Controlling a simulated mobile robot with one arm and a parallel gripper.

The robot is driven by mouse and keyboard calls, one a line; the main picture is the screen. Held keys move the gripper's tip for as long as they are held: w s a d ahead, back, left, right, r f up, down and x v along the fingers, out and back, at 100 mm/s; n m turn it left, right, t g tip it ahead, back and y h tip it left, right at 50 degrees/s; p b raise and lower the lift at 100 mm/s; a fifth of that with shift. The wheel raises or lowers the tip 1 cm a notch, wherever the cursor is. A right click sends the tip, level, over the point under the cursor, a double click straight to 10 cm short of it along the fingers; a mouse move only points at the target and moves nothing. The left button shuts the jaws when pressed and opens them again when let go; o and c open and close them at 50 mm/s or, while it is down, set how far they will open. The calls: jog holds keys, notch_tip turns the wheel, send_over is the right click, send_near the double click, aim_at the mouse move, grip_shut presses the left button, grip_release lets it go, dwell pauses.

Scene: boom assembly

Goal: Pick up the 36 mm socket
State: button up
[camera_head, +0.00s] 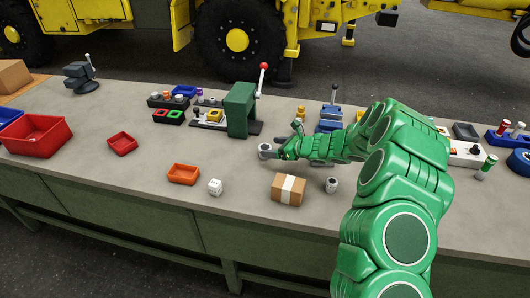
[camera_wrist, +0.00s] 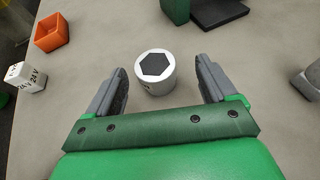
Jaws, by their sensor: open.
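A silver socket with a dark hexagonal opening (camera_wrist: 155,70) stands upright on the bench in the wrist view, and it also shows in the head view (camera_head: 265,151). My gripper (camera_wrist: 160,80) is open, with one finger to the left and one to the right of the socket. There is a gap on both sides, and neither finger visibly touches it. In the head view my gripper (camera_head: 281,151) is low over the bench at the socket's right side. A second small silver cylinder (camera_head: 332,185) stands farther right. I cannot read a size on either one.
A green press with a red-knobbed lever (camera_head: 240,108) stands behind the socket. An orange bin (camera_head: 183,174), a white 24 V cube (camera_head: 215,187) and a taped cardboard box (camera_head: 288,189) sit nearer the front edge. Bare bench lies left of the socket.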

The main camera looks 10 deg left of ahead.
aim_at(262, 148)
jog(key=shift+s+f+x, duration=0.1)
jog(key=shift+s+x, duration=0.1)
jog(key=shift+x, duration=1.25)
jog(key=shift+s+f+x, duration=0.1)
jog(key=shift+s+x, duration=0.1)
jog(key=shift+x, duration=1.3)
jog(key=c, duration=1.2)
